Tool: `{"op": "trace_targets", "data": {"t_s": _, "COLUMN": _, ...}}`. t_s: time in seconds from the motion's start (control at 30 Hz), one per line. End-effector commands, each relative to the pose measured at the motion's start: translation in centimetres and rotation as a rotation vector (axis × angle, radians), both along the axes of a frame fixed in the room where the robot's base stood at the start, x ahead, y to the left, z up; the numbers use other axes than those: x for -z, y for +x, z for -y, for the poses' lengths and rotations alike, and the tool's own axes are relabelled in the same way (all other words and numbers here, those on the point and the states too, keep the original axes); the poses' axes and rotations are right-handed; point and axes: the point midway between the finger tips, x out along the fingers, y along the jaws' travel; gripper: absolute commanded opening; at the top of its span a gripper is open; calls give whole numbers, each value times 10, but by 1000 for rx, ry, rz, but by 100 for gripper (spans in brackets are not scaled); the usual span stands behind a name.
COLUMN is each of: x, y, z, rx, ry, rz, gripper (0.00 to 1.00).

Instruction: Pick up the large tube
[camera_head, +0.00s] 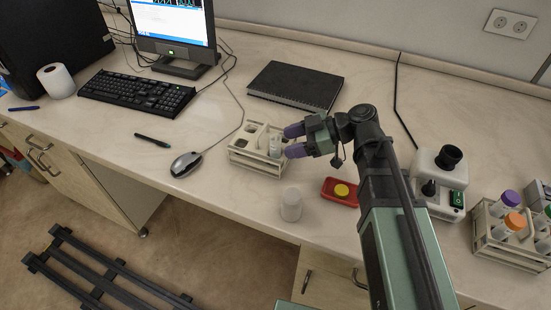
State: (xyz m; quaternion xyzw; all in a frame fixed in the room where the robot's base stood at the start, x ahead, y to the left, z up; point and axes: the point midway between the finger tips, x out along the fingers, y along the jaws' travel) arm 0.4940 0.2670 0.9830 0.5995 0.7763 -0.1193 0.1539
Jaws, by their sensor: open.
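A white rack (254,162) stands on the bench in the middle of the view. A pale, uncapped-looking tube (275,145) stands upright in its right part; I take it for the large tube. My gripper (287,142) is open, with its purple fingertips pointing left. The fingers are at the right side of the rack, close to the tube's upper part. I cannot tell whether they touch the tube or stand around it. The lower part of the tube is hidden by the rack.
A clear cup (291,205) and a red tray (339,191) with a yellow item stand near the front edge. A small white device (437,180) and a rack (512,244) of capped tubes are at right. A black notebook (295,86) lies behind; a mouse (186,164) lies left.

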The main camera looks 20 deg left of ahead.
Motion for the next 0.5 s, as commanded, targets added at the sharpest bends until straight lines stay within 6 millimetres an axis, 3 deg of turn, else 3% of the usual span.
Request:
{"op": "trace_targets", "data": {"t_s": 0.03, "x": 9, "y": -3, "z": -9, "rx": -3, "ry": 0, "rz": 0, "gripper": 59}}
{"op": "trace_targets", "data": {"t_s": 0.17, "x": 16, "y": -8, "z": -28, "rx": -2, "ry": 0, "rz": -1, "gripper": 59}}
{"op": "trace_targets", "data": {"t_s": 0.37, "x": 14, "y": -8, "z": -30, "rx": 1, "ry": 0, "rz": 0, "gripper": 59}}
{"op": "trace_targets", "data": {"t_s": 0.5, "x": 14, "y": -8, "z": -30, "rx": 1, "ry": -1, "rz": 1, "gripper": 39}}
